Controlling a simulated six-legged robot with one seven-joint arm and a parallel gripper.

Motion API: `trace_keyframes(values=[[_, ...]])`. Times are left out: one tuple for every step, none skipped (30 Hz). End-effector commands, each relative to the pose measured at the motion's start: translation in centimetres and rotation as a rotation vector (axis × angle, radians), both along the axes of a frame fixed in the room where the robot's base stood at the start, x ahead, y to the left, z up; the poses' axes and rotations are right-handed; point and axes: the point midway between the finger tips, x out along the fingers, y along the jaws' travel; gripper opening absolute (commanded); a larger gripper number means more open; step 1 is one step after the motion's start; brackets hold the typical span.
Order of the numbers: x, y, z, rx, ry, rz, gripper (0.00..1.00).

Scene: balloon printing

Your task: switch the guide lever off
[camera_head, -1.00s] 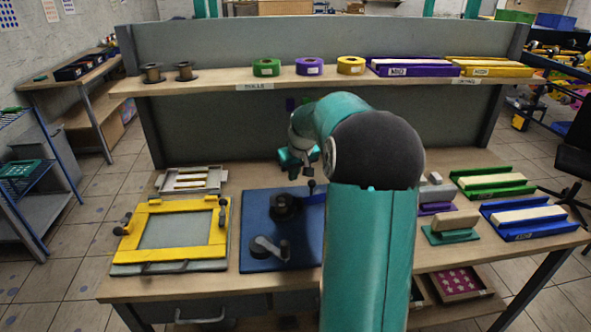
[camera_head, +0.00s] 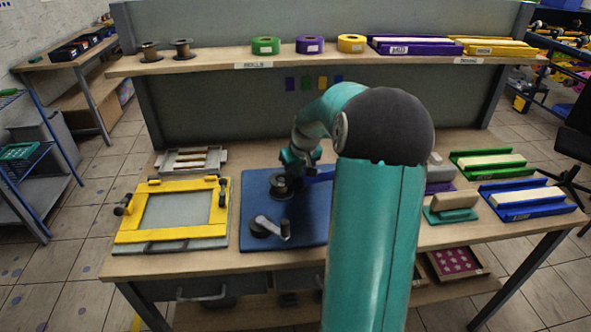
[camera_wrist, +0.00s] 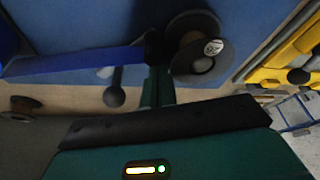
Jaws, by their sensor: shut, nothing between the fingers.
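The blue board (camera_head: 257,212) lies on the workbench and bears a dark spool (camera_head: 281,186), a crank (camera_head: 268,229) and a blue bar (camera_head: 320,173). The likely guide lever, a short stem with a black ball knob (camera_wrist: 114,96), shows beside the blue bar (camera_wrist: 75,66) in the wrist view. My gripper (camera_wrist: 156,72) is shut and empty between this knob and the spool (camera_wrist: 196,50). Contact with the lever cannot be told. In the head view my gripper (camera_head: 296,165) is low over the board's back edge, and the lever is hard to make out there.
A yellow frame (camera_head: 183,233) lies left of the board. A green-based block (camera_head: 452,210) and coloured trays (camera_head: 525,203) stand to the right. The shelf (camera_head: 215,62) behind carries rolls and spools. My arm hides the board's right part.

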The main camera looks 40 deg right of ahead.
Motion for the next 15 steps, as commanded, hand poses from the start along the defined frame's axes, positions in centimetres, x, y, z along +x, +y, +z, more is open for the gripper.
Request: trace_keyframes(values=[[-0.01, -0.02, 0.03, 0.0, 0.0, 0.0, 0.0], [-0.03, -0.02, 0.03, 0.0, 0.0, 0.001, 0.0], [-0.05, -0.04, 0.03, 0.0, 0.0, 0.003, 0.0], [-0.09, -0.04, 0.02, 0.0, 0.0, 0.006, 0.0], [-0.14, -0.05, 0.03, 0.0, 0.0, 0.009, 0.0], [-0.23, -0.06, 0.02, 0.0, 0.0, 0.017, 0.0], [-0.31, -0.07, 0.03, 0.0, 0.0, 0.024, 0.0], [-0.39, -0.07, 0.03, 0.0, 0.0, 0.032, 0.0], [-0.47, -0.07, 0.03, 0.0, 0.0, 0.041, 0.0], [-0.52, -0.07, 0.03, 0.001, 0.0, 0.047, 0.0], [-0.55, -0.07, 0.03, 0.001, 0.0, 0.05, 0.0], [-0.59, -0.08, 0.03, 0.001, 0.0, 0.055, 0.0], [-0.64, -0.08, 0.03, 0.0, 0.0, 0.06, 0.0], [-0.69, -0.1, 0.03, 0.0, 0.0, 0.064, 0.0], [-0.75, -0.1, 0.02, 0.0, 0.0, 0.069, 0.0]])
